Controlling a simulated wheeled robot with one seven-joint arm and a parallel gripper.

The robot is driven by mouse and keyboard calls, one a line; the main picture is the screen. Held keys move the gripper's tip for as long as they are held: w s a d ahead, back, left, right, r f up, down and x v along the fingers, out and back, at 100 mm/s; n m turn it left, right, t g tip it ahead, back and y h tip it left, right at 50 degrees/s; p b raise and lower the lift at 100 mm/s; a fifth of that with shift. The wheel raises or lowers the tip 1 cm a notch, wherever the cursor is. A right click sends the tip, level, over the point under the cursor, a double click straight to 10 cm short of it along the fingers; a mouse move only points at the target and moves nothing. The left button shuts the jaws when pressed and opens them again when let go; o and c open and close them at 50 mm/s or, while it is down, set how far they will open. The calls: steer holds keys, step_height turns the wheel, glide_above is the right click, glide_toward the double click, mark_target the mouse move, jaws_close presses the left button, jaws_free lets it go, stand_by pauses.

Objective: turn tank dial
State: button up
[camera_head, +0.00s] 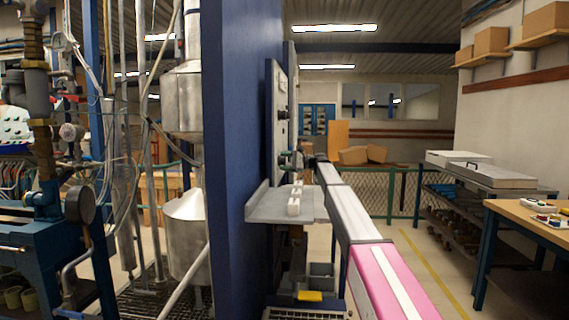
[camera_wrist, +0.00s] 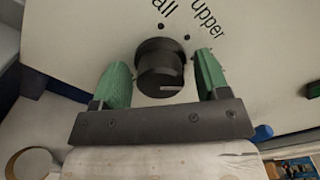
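The tank dial (camera_wrist: 160,68) is a round black knob with a small light mark on its face, on a pale panel in the wrist view. Printed words "all" and "upper" and small black dots sit above it. My gripper (camera_wrist: 162,60) has green fingers, one on each side of the dial. The fingers are open, with a visible gap on both sides of the knob. In the head view my gripper (camera_head: 291,159) is at the panel (camera_head: 280,95), seen edge-on, and the dial there is hard to make out.
A black knob (camera_head: 284,115) sits higher on the panel. A grey shelf (camera_head: 262,206) with small white blocks (camera_head: 294,204) juts out below my gripper. A blue wall (camera_head: 235,150) stands to the left. The aisle floor to the right is clear, with benches beyond.

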steer(key=c, duration=0.8)
steer(key=shift+n, duration=0.4)
steer(key=n, duration=0.3)
steer(key=shift+n, duration=0.4)
steer(key=n, duration=0.4)
steer(key=shift+n, duration=0.3)
steer(key=n, duration=0.8)
steer(key=shift+f+n, duration=0.1)
steer(key=shift+n, duration=0.2)
